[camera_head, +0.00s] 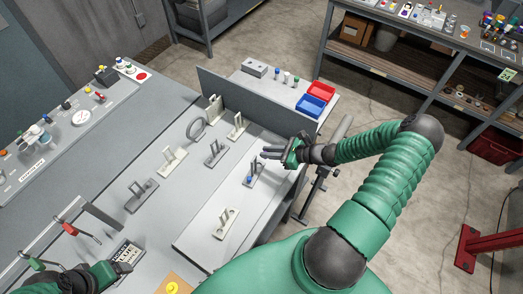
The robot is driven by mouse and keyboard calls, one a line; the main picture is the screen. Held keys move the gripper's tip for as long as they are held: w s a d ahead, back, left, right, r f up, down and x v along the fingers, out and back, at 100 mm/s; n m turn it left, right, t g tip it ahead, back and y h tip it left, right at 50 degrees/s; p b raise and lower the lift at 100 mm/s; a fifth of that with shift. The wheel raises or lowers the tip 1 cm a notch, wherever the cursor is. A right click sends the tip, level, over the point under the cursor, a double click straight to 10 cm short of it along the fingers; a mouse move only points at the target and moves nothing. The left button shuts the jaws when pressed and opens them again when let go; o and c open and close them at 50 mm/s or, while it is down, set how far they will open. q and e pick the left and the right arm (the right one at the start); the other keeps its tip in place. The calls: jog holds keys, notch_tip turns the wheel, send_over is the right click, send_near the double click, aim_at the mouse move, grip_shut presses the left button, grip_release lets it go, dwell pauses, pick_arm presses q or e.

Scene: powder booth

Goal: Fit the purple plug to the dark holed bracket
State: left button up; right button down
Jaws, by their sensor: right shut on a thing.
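My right gripper (272,154) reaches in from the right over the right side of the bench. It is shut on a small purple-grey piece, apparently the purple plug (265,154), held above the bench and mostly hidden by the fingers. The darkest grey bracket (141,195) stands upright on the bench, left of the middle, well to the left of my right gripper. My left gripper (106,272) shows only in part at the lower left, and its fingers are not clear.
Several similar brackets stand on the bench, including a mid-grey one (215,153) and one with a blue piece (253,174) just below my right gripper. A grey upright panel (255,98) borders the bench. Red and blue bins (313,104) lie beyond it.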

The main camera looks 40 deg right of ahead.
jog(key=shift+w+d+f+b, duration=0.1)
jog(key=shift+d+f+b, duration=0.3)
jog(key=shift+f, duration=0.2)
jog(key=shift+d+f+b, duration=0.35)
jog(key=shift+f, duration=0.25)
jog(key=shift+a+f+b, duration=0.25)
jog(key=shift+f+b, duration=0.05)
jog(key=shift+b, duration=0.05)
jog(key=shift+a+f+b, duration=0.65)
jog(key=shift+a+b, duration=0.25)
jog(key=shift+a, duration=0.05)
jog(key=shift+r, duration=0.15)
jog(key=shift+d+f, duration=0.3)
jog(key=shift+d, duration=0.6)
jog(key=shift+a+r, duration=0.1)
jog(key=shift+a, duration=0.3)
jog(key=shift+w+a+r, duration=0.15)
jog(key=shift+a, duration=0.45)
jog(key=shift+w+d+f, duration=0.15)
jog(key=shift+d+f, duration=0.05)
jog(key=shift+d, duration=0.05)
pick_arm(q)
jog(key=shift+d+f, duration=0.2)
jog(key=shift+f, duration=1.55)
pick_arm(e)
jog(key=shift+w+a+r, duration=0.1)
jog(key=shift+w+a, duration=0.05)
jog(key=shift+a, duration=0.55)
